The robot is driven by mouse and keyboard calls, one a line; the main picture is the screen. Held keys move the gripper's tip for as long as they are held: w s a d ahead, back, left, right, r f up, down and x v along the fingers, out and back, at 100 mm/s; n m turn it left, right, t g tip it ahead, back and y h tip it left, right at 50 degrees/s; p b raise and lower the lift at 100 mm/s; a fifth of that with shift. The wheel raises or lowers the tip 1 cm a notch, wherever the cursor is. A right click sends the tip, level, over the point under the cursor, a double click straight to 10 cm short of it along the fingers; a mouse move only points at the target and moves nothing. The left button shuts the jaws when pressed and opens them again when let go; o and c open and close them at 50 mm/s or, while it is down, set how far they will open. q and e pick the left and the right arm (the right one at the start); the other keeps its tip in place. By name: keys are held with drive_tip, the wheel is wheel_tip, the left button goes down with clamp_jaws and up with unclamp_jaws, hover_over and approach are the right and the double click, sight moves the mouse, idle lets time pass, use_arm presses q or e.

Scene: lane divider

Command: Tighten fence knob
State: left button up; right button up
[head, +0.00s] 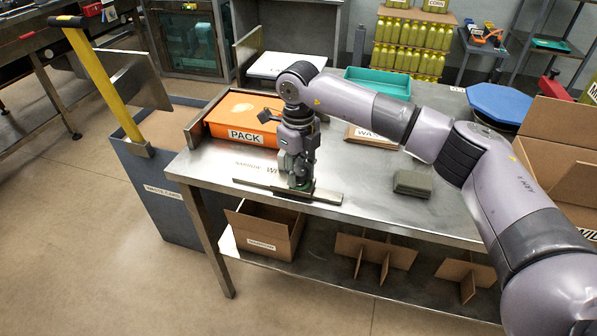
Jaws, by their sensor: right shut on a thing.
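My right gripper (299,183) points straight down at the front edge of the metal table. It is shut on the fence knob, which is mostly hidden between its fingers; a bit of green shows low at the fingertips. A flat metal fence bar (325,197) lies along the table's front edge, running out to both sides beneath the gripper. Printed lettering, including "NARROW", is on the table top just behind the bar. My left gripper is not in view.
A grey-green block (412,184) lies to the right on the table (365,180). A teal bin (378,82) stands farther back. Cardboard boxes and dividers (372,252) fill the lower shelf.

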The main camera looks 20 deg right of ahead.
sight(299, 169)
drive_tip(key=shift+w+r, duration=0.15)
drive_tip(key=shift+r, duration=0.1)
drive_tip(key=o, duration=1.2)
drive_tip(key=shift+f, duration=0.15)
wheel_tip(299, 169, up, 12)
